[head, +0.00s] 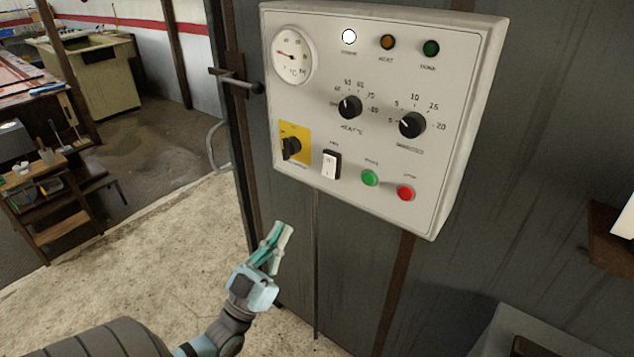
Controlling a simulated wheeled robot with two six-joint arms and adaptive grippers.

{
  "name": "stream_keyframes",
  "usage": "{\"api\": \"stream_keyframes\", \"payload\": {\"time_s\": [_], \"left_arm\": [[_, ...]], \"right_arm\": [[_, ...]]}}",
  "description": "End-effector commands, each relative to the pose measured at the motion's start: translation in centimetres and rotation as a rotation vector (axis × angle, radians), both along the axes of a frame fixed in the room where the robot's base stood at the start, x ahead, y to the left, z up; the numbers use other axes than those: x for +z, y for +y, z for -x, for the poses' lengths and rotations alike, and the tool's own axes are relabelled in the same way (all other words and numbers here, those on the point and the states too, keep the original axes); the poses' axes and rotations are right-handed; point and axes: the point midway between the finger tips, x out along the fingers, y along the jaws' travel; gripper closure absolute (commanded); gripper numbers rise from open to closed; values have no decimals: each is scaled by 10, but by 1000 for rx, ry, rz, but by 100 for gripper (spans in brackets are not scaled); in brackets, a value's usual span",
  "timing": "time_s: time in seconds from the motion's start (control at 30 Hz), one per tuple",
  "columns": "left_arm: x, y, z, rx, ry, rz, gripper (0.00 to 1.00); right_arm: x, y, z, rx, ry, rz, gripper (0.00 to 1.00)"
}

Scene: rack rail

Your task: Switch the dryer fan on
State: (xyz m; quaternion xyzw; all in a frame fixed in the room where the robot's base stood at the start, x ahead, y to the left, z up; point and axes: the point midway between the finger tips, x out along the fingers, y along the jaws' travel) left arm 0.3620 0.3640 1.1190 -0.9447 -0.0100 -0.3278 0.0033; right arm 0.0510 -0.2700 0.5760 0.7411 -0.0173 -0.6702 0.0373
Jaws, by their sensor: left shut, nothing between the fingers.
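The dryer's control panel (440,178) is a pale box on a dark metal wall. The fan switch (331,165) is a white rocker in a dark frame, low on the panel. It sits between a black rotary switch (290,148) on a yellow plate and a green button (370,178). I cannot tell which side of the rocker is pressed. A lamp (349,37) at the top left glows white. My left gripper (284,232) is shut and empty, below and left of the fan switch, apart from the panel. My right gripper is not in view.
A red button (405,193) is right of the green one. Two black knobs (411,124) and a round gauge (293,56) are above. A door handle (235,80) sticks out left of the panel. A wooden shelf unit (62,225) stands at the left. The concrete floor between is clear.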

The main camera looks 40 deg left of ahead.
Motion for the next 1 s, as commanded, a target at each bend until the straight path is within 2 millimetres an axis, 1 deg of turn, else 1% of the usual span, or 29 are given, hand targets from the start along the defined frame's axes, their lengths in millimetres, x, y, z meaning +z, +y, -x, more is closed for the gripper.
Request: {"api": "stream_keyframes", "payload": {"time_s": [0.17,0.27,0.37,0.73,0.8,0.9,1.0], "left_arm": [[0,0,-2,0,1,0,100],[5,0,-8,0,2,0,100],[16,0,-19,0,1,0,100],[65,2,-82,1,0,0,100],[58,2,-95,2,2,0,100],[55,3,-109,3,4,1,100],[54,3,-117,1,5,1,100]], "right_arm": [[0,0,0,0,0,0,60],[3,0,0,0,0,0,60],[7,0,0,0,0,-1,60],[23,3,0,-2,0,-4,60],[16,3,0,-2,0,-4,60],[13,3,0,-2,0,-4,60],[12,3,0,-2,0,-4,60]]}}
